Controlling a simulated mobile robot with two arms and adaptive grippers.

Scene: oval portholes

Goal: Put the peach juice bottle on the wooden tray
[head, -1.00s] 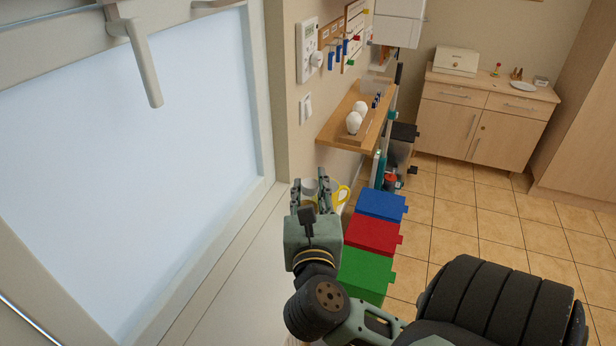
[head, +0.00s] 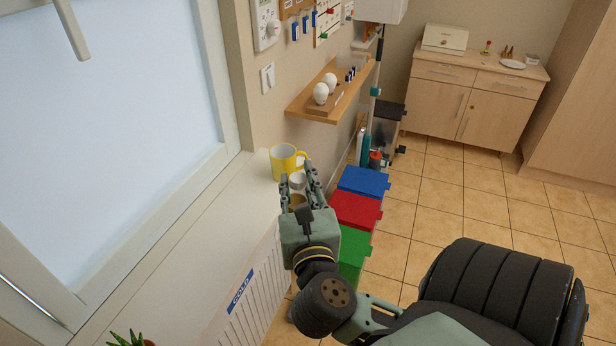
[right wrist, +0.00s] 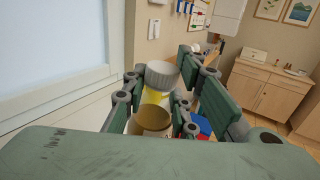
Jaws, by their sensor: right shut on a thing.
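My right gripper (head: 303,190) is shut on an item with a pale grey-white round end (head: 298,181) and an amber-brown part, likely the peach juice bottle. In the right wrist view the pale end (right wrist: 162,74) and the amber part (right wrist: 150,121) show between the fingers. No label is readable, and the fingers hide much of it. The gripper is over the edge of the white sill, just in front of a yellow mug (head: 282,163). I cannot make out a wooden tray. My left gripper is not in view.
The white sill (head: 200,235) has bare room left of the gripper; a plant (head: 128,339) is at its near end. Blue (head: 364,181), red (head: 355,210) and green (head: 352,250) bins stand right of it. A wooden shelf (head: 300,108) with white round items hangs ahead.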

